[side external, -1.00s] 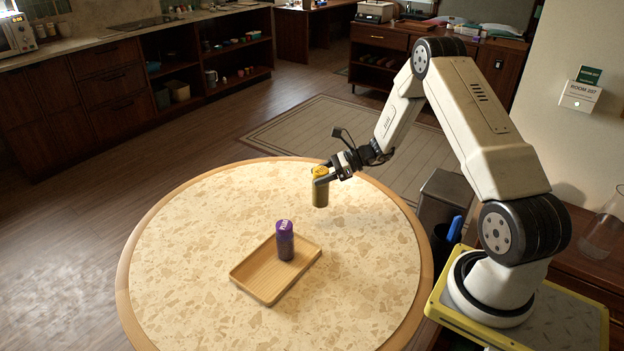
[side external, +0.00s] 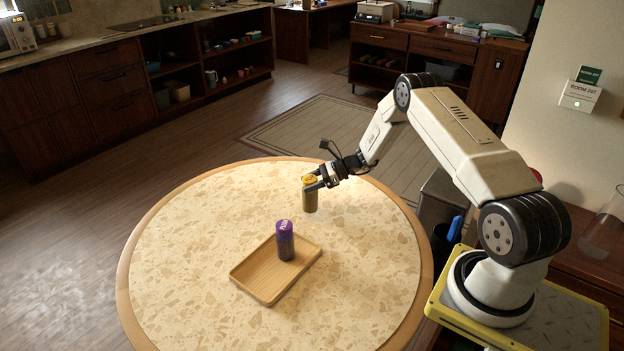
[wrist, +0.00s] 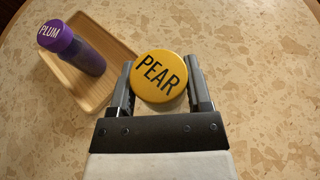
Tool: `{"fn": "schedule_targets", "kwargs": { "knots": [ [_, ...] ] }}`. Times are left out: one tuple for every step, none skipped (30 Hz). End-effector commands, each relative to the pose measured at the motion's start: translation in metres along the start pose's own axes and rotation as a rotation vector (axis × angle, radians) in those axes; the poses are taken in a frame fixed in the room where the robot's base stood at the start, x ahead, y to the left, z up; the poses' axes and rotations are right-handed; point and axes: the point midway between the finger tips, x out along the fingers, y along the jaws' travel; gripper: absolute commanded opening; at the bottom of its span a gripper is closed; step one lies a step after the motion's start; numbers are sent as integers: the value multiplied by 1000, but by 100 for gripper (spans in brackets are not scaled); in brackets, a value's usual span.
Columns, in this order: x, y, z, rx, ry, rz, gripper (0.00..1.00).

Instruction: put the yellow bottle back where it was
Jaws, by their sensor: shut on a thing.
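The yellow bottle (side external: 310,198) has a yellow lid that reads PEAR in the wrist view (wrist: 160,76). My gripper (side external: 313,185) is shut on it near the top and holds it upright, beyond the tray in the side view. I cannot tell whether its base touches the table. A purple bottle (side external: 285,241), its lid marked PLUM in the wrist view (wrist: 72,43), stands upright on the wooden tray (side external: 262,285). The tray also shows in the wrist view (wrist: 118,42). The yellow bottle is outside the tray.
The round speckled table (side external: 190,230) is bare around the tray, with wide free room on the left and at the front. The purple bottle is the only other upright thing on it. A bin (side external: 438,196) stands beyond the table's right edge.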

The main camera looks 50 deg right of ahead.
Motion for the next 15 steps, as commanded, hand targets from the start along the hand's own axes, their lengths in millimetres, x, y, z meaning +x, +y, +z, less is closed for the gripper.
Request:
{"fn": "schedule_targets", "kwargs": {
  "knots": [
    [2, -1, -2, 0, -1, 1, 0],
    [3, -2, -3, 1, -1, 1, 0],
    [4, -2, -7, 1, 0, 1, 0],
    [5, -2, -9, 1, 0, 1, 0],
    [7, -2, -12, 2, 0, 1, 0],
    [8, -2, -16, 1, 0, 1, 0],
    [9, -2, -19, 0, -1, 1, 0],
    [10, -2, -22, 0, -1, 1, 0],
    [12, -2, -25, 0, -1, 1, 0],
    [12, -2, -26, 0, -1, 1, 0],
    [13, -2, -28, -1, -1, 0, 0],
    [13, -2, -29, -2, -1, 0, 0],
    [13, -2, -30, -2, -1, 0, 0],
    [14, -2, -30, -2, -1, 0, 0],
    [14, -2, -30, -2, -1, 0, 0]
  ]
}}
